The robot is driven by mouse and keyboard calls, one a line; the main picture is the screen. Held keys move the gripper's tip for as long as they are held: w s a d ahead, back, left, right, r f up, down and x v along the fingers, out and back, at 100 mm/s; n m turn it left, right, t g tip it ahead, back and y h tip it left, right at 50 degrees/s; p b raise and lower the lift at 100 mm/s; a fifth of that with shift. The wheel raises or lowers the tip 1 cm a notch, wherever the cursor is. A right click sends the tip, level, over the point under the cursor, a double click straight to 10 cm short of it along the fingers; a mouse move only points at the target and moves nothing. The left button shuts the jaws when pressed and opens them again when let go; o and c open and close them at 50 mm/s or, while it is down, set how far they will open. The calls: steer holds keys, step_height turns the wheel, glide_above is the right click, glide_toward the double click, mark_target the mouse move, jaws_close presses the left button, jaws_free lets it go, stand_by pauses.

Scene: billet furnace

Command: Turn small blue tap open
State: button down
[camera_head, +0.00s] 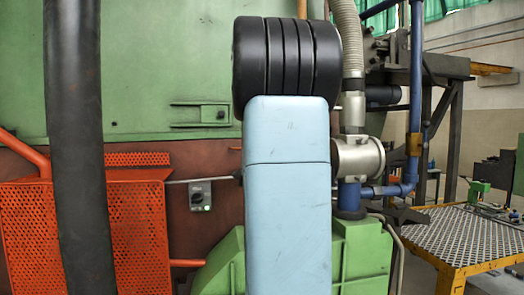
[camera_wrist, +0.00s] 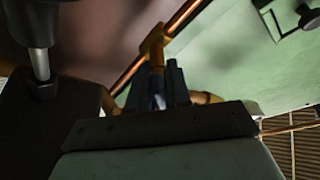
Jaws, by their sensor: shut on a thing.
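In the wrist view, my gripper (camera_wrist: 160,88) shows as two dark fingers pointing up at a brass pipe fitting (camera_wrist: 155,45). The fingers are shut on a small, dark bluish piece (camera_wrist: 158,101) just below the fitting, which looks like the small blue tap. It is mostly hidden by the fingers and in shadow, so I cannot tell how far its handle is turned. In the head view, my own arm covers the middle, and the gripper and the tap are hidden.
A copper pipe (camera_wrist: 187,14) runs diagonally through the fitting. A green panel with a latch (camera_wrist: 290,16) is at the upper right. In the head view, an orange perforated guard (camera_head: 110,235) stands left, a blue pipe (camera_head: 415,80) right, and a yellow-edged metal table (camera_head: 470,240) far right.

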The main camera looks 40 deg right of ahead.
steer(key=n+t, duration=0.1)
steer(key=n, duration=0.2)
steer(key=n+t+y, duration=0.1)
steer(key=n, duration=0.2)
steer(key=shift+f+t+y, duration=0.2)
steer(key=shift+t+y, duration=0.1)
steer(key=shift+w+a+n+t+y, duration=0.1)
steer(key=shift+n+t+y, duration=0.4)
steer(key=shift+n, duration=0.95)
steer(key=shift+n+t+y, duration=0.4)
steer(key=shift+n+y, duration=0.2)
steer(key=shift+n, duration=0.85)
steer(key=shift+r, duration=0.1)
steer(key=c, duration=1.2)
jaws_free()
steer(key=shift+r, duration=0.1)
steer(key=shift+o, duration=0.2)
steer(key=shift+a, duration=0.1)
steer(key=v, duration=1.3)
steer(key=shift+s+f, duration=0.25)
steer(key=shift+f, duration=0.1)
